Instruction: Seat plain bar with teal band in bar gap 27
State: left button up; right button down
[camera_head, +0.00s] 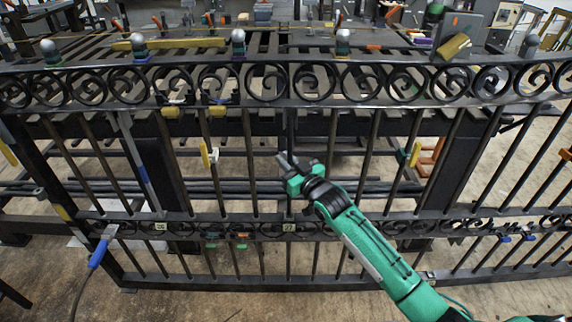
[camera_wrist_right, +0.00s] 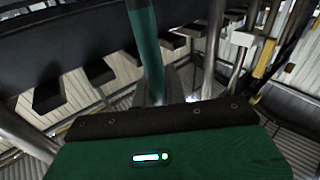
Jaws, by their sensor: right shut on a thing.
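My right gripper (camera_head: 285,163) reaches in from the lower right to the middle of the dark gate and is shut on a bar. In the right wrist view the plain bar with the teal band (camera_wrist_right: 148,55) runs upright in front of my green gripper body. Its teal band shows clearly, with a dark part above it. In the head view a dark upright (camera_head: 290,128) stands at the gripper, between the scroll rail and the lower rail; the teal band cannot be told there. My left gripper is out of view.
The scroll rail (camera_head: 265,82) crosses above, and a lower scroll rail (camera_head: 330,230) crosses below with small pale labels. A blue-handled tool (camera_head: 98,252) with a cable is at the lower left. Yellow clamps (camera_head: 206,156) sit among neighbouring bars.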

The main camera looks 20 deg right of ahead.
jog(key=shift+w+r, duration=0.1)
jog(key=shift+w, duration=0.05)
dwell(0.4)
jog(key=shift+f+b, duration=0.55)
jog(key=shift+f, duration=0.55)
dwell(0.5)
jog(key=shift+w+d+f+p, duration=0.1)
jog(key=shift+w+d+p, duration=0.1)
jog(key=shift+w+p, duration=0.3)
jog(key=shift+w+d+p, duration=0.2)
jog(key=shift+w+p, duration=0.15)
jog(key=shift+w, duration=0.25)
dwell(0.9)
jog(key=c, duration=1.3)
grip_release()
jog(key=shift+c, duration=0.2)
